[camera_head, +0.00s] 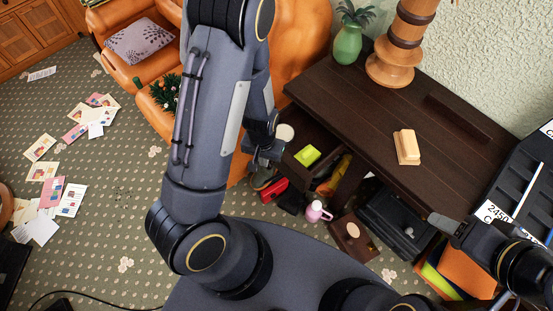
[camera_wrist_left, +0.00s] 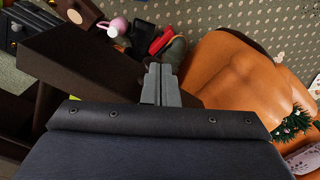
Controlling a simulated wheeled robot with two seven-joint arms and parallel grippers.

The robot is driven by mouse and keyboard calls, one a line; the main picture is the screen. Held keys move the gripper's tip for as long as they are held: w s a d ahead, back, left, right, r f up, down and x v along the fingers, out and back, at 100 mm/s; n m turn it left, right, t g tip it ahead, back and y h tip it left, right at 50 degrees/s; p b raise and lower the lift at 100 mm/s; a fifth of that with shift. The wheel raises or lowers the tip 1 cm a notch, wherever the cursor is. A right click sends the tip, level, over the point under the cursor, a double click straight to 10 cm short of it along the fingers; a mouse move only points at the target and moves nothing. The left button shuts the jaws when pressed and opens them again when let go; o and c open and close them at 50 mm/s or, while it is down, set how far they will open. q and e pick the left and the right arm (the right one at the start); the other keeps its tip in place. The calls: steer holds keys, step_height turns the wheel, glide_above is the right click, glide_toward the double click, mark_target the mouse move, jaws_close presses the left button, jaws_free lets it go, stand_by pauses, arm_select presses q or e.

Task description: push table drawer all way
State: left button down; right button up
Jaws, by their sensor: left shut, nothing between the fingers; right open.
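The dark brown table (camera_head: 400,105) stands on the right of the head view. Its drawer (camera_head: 310,134) is pulled out at the left end, with a yellow-green block (camera_head: 307,155) in it. My left gripper (camera_head: 264,158) is shut and empty, at the drawer's outer end. In the left wrist view the fingers (camera_wrist_left: 160,72) are beside the dark drawer (camera_wrist_left: 85,65); whether they touch it is unclear. My right gripper (camera_head: 445,226) is by the table's front right side; its fingers are only partly visible.
A wooden block (camera_head: 407,147), a green vase (camera_head: 347,43) and a turned wooden stand (camera_head: 391,66) are on the table. A pink jug (camera_head: 317,211), a red object (camera_head: 274,190) and boxes crowd the floor below. Orange armchairs (camera_head: 299,45) stand behind my left arm. Papers (camera_head: 70,200) litter the carpet.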

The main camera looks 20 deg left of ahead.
stand_by(0.4)
arm_select(q)
steer(key=shift+w+d, duration=0.35)
steer(key=shift+w, duration=0.5)
steer(key=shift+w, duration=0.1)
steer(key=shift+w+d, duration=0.4)
steer(key=shift+w, duration=0.45)
steer(key=shift+w+d, duration=0.35)
steer(key=shift+w, duration=0.45)
steer(key=shift+w+d, duration=0.35)
steer(key=shift+w, duration=0.55)
steer(key=shift+w+d, duration=0.4)
steer(key=shift+w, duration=0.45)
steer(key=shift+w+d, duration=0.35)
steer(key=shift+w, duration=0.55)
steer(key=b, duration=0.2)
glide_above(309, 134)
steer(key=shift+w+d, duration=0.15)
stand_by(1.0)
steer(key=shift+s, duration=0.2)
